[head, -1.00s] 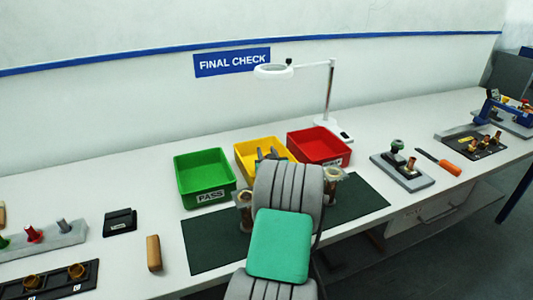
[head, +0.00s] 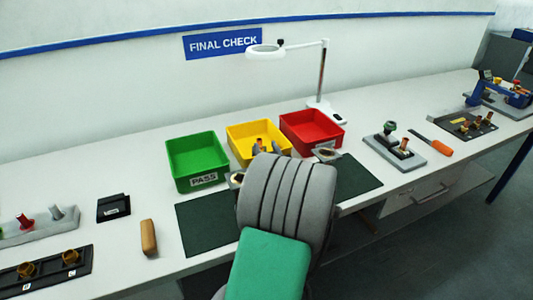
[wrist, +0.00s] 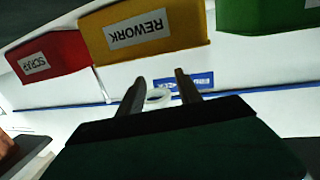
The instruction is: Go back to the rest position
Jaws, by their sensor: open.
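My gripper (wrist: 158,92) shows in the wrist view with its two fingers apart and nothing between them. The wrist picture is upside down; the yellow REWORK bin (wrist: 145,32), the red SCRAP bin (wrist: 52,58) and part of the green bin (wrist: 265,15) lie beyond the fingers. In the head view my grey arm rises in front of the bench and hides most of the gripper. The green PASS bin (head: 197,160), yellow bin (head: 240,150) and red bin (head: 312,132) stand behind it. A small brownish item shows at the yellow bin, unclear.
A dark green mat (head: 207,228) lies under my arm. A white magnifier lamp (head: 321,80) stands behind the red bin. A fixture (head: 405,153) and an orange-handled tool (head: 443,148) lie right. A black block (head: 113,208) and a tan block (head: 148,238) lie left.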

